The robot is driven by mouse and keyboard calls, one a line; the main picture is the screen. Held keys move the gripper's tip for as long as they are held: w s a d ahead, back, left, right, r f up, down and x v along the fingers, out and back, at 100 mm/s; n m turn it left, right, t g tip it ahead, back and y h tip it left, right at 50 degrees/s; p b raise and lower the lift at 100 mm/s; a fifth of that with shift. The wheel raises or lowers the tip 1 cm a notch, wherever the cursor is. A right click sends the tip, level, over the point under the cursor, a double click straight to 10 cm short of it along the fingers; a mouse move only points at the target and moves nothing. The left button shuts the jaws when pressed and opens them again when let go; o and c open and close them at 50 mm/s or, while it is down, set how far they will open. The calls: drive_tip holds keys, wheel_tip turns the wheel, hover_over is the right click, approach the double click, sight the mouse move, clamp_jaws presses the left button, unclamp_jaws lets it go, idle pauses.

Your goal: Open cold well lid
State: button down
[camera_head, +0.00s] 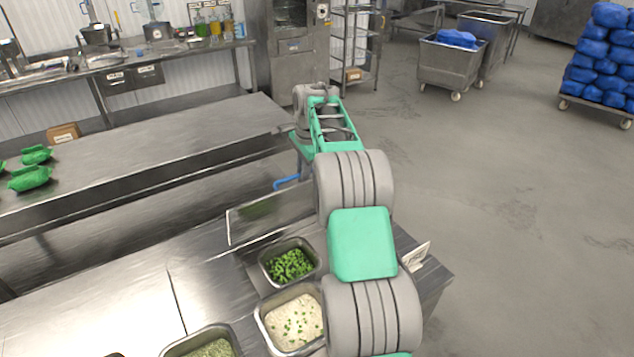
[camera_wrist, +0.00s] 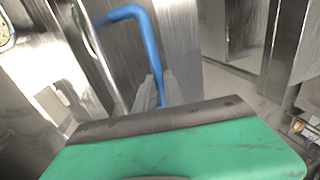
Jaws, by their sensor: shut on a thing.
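The cold well lid (camera_head: 250,222) is a shiny metal panel raised at a steep tilt behind the food pans, with green reflected in its face. A blue bar handle (camera_head: 286,182) shows just beyond its upper edge, left of my arm. The handle also fills the upper middle of the wrist view (camera_wrist: 128,13). My gripper's grey fingers (camera_wrist: 157,92) are shut on the lower part of the handle. In the head view my arm hides most of the gripper and the lid's right end.
Pans of chopped greens (camera_head: 289,265), pale rice-like food (camera_head: 294,319) and green grain (camera_head: 208,344) sit in the counter in front of the lid. A small white card (camera_head: 415,257) stands right of my arm. A long steel table (camera_head: 150,150) lies behind; open floor is at right.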

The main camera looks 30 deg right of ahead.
drive_tip(key=shift+w+a+r, duration=0.1)
drive_tip(key=shift+w+a, duration=0.15)
drive_tip(key=shift+w, duration=0.8)
drive_tip(key=shift+w+a, duration=0.2)
drive_tip(key=shift+w, duration=0.8)
